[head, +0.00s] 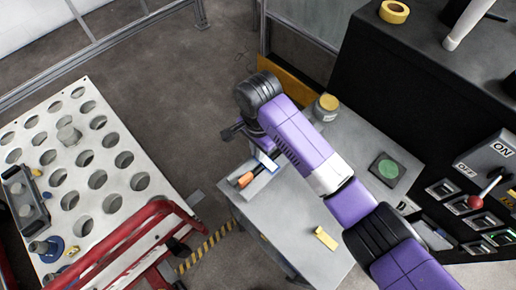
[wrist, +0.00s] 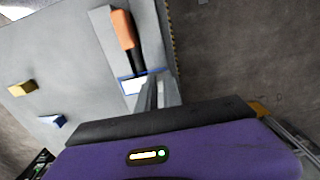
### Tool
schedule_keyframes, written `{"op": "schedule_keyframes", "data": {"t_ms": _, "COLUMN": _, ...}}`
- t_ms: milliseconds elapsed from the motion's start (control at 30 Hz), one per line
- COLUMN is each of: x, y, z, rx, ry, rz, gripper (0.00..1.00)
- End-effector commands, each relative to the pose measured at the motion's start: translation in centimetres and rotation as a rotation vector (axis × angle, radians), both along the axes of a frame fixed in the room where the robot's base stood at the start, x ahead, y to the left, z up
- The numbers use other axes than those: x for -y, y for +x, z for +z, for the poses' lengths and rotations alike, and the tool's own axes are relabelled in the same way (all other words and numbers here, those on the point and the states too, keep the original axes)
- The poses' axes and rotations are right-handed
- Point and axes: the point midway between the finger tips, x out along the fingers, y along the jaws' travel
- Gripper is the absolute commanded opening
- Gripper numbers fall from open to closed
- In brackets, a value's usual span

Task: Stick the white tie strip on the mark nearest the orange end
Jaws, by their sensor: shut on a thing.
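A bar with an orange end (wrist: 123,30) and a dark shaft (wrist: 137,62) lies in a grey holder (wrist: 103,24) on the grey table. The orange end also shows in the head view (head: 245,180). The white tie strip (wrist: 132,86), with a blue edge, is at my fingertips, across the dark shaft beyond the orange part; it shows small in the head view. My gripper (wrist: 158,94) is shut on the strip, over the holder. I cannot tell whether the strip touches the shaft. The marks on the bar cannot be made out.
A yellow block (head: 326,238) and a blue piece (wrist: 53,121) lie on the table. A control panel stands at the right, a red railing (head: 130,235) and a white perforated table (head: 150,160) at the left.

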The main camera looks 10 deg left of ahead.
Motion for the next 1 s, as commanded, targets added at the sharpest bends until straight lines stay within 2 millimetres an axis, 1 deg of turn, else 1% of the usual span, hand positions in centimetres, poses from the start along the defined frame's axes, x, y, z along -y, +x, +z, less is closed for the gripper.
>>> {"op": "schedule_keyframes", "data": {"t_ms": 467, "x": -0.02, "y": -0.02, "z": -0.03, "rx": 0.000, "ry": 0.000, "rz": 0.000, "gripper": 0.00}}
{"op": "schedule_keyframes", "data": {"t_ms": 1000, "x": -0.01, "y": -0.04, "z": -0.50, "rx": -0.001, "ry": -0.001, "rz": 0.000, "gripper": 0.00}}
